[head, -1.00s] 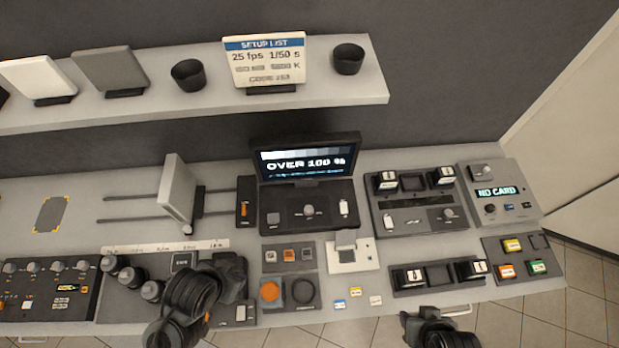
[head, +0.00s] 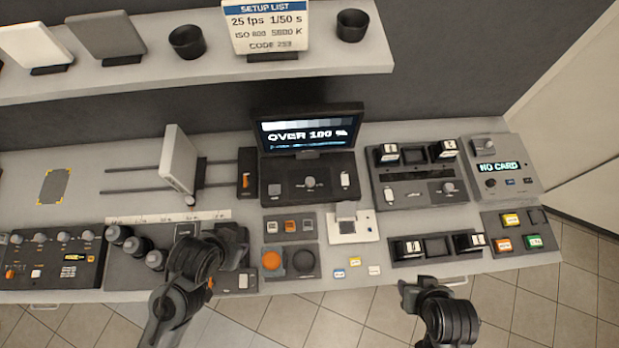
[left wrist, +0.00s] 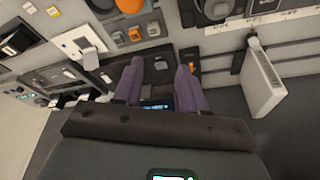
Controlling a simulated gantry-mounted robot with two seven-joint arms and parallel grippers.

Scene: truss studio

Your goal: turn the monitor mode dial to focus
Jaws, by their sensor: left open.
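The monitor (head: 308,134) stands at the back middle of the bench, its screen reading "OVER 100 %". Its mode dial (head: 310,182) is a small light knob in the middle of the dark base, with a square button (head: 274,190) to its left and a white switch (head: 345,180) to its right. My left gripper (head: 236,238) is at the bench front, left of and nearer than the dial. In the left wrist view its fingers (left wrist: 158,82) are apart and empty; the dial seems hidden behind one finger. My right gripper (head: 408,290) is at the front edge; its fingers are unclear.
An orange slider (head: 246,182) lies left of the monitor base, with a white upright panel (head: 180,160) on rails beyond it. Front panels carry an orange knob (head: 271,261) and a dark knob (head: 304,261). A shelf (head: 150,75) runs above the bench.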

